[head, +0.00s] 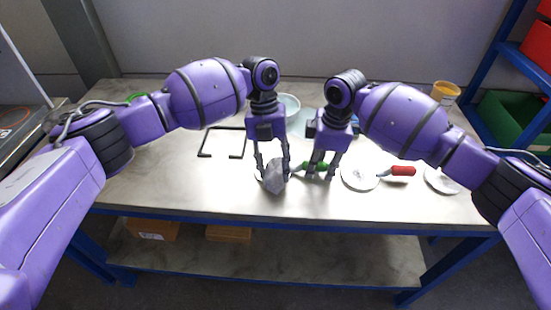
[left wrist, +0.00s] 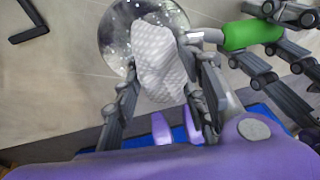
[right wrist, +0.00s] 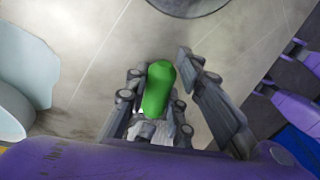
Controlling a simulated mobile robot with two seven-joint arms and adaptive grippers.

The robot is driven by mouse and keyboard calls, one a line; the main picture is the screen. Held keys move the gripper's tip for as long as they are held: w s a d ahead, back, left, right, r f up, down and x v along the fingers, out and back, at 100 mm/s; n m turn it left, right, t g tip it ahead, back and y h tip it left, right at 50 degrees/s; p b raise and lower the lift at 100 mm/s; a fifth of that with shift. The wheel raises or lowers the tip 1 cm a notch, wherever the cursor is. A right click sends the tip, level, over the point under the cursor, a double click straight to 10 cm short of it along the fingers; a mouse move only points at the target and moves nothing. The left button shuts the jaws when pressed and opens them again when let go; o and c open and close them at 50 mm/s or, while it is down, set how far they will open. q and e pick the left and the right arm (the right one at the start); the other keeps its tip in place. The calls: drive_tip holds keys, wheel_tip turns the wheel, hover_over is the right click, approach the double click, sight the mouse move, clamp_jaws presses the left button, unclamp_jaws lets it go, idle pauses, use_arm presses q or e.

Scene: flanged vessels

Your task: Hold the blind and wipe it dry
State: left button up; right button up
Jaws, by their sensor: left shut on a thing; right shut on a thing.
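The blind is a round metal disc (left wrist: 118,38) with a grey stem and a green handle (left wrist: 252,34). Its face is speckled with what look like drops. My right gripper (head: 320,176) is shut on the green handle, which also shows in the right wrist view (right wrist: 158,88). My left gripper (head: 272,178) is shut on a crumpled grey-white patterned cloth (left wrist: 158,62), also seen in the head view (head: 273,176). The cloth overlaps the disc and hides part of it; I cannot tell whether they touch. In the head view the disc is mostly hidden behind the cloth.
Right of my grippers lie a pale disc (head: 358,177), a red handle (head: 403,171) and another disc (head: 442,181). A black frame (head: 222,128) lies at left. A pale bowl (head: 290,102) stands behind, and a yellow tub (head: 445,92) at back right. The front left table is clear.

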use_arm(q)
drive_tip(key=shift+s+a, duration=0.1)
drive_tip(key=shift+s, duration=0.4)
drive_tip(key=shift+w+a, duration=0.2)
drive_tip(key=shift+w, duration=1.15)
drive_tip(key=shift+w+a, duration=0.15)
drive_tip(key=shift+w, duration=1.2)
drive_tip(key=shift+s+a, duration=0.25)
drive_tip(key=shift+s, duration=1.1)
drive_tip(key=shift+s+a, duration=0.2)
drive_tip(key=shift+s, duration=1.15)
drive_tip(key=shift+w+a, duration=0.2)
drive_tip(key=shift+w, duration=1.15)
drive_tip(key=shift+w+a, duration=0.2)
drive_tip(key=shift+w, duration=1.15)
wheel_tip(320, 180, up, 8)
use_arm(e)
drive_tip(key=o, duration=1.1)
